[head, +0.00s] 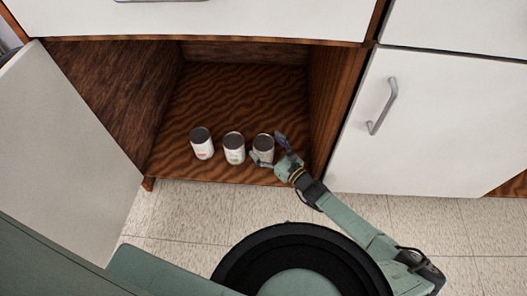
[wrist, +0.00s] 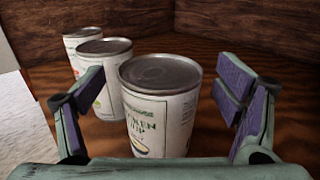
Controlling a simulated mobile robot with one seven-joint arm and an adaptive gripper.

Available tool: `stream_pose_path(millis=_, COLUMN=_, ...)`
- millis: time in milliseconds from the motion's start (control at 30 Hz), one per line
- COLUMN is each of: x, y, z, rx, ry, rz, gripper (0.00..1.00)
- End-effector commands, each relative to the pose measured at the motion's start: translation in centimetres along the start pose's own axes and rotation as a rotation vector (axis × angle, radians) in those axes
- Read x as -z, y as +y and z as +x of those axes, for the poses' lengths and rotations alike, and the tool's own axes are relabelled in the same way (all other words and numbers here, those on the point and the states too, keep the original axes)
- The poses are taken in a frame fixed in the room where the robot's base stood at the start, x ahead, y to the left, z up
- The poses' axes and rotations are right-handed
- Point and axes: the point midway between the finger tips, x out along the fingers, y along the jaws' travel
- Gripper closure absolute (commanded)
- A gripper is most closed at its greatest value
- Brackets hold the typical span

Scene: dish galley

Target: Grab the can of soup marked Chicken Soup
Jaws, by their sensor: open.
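The Chicken Soup can (wrist: 160,108) stands upright between my open fingers in the wrist view, close in front of the palm. Its pale label shows part of the words, ending in "KEN" and "UP". In the head view it is the rightmost can (head: 264,146) of a row of three on the cabinet floor. My gripper (head: 268,150) reaches in from the front right with a finger on each side of this can. In the wrist view my gripper (wrist: 165,105) is open, with a gap between the can and the right finger. I cannot tell whether either finger touches it.
The middle can (head: 234,148) and the left can (head: 201,143) stand upright just left. The wooden cabinet floor (head: 240,95) is clear behind them. The cabinet's right wall (head: 328,105) is close to my gripper. The open white door (head: 65,125) is at left.

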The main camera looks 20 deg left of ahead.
Motion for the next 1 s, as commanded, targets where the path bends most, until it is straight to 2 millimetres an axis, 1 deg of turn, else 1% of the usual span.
stream_pose_path(millis=33, x=0.03, y=0.05, z=0.7, rx=-0.001, ry=-0.002, rz=-0.002, gripper=0.15)
stream_pose_path(millis=133, x=0.01, y=-0.01, z=1.47, rx=0.0, ry=0.0, rz=0.0, gripper=0.15)
stream_pose_path(millis=367, x=-0.04, y=-0.04, z=1.6, rx=0.0, ry=0.001, rz=-0.001, gripper=0.15)
stream_pose_path(millis=400, x=-0.05, y=-0.03, z=1.59, rx=0.0, ry=0.001, rz=-0.001, gripper=0.16)
stream_pose_path(millis=1000, x=-0.06, y=-0.04, z=1.57, rx=0.0, ry=0.0, rz=-0.001, gripper=0.56)
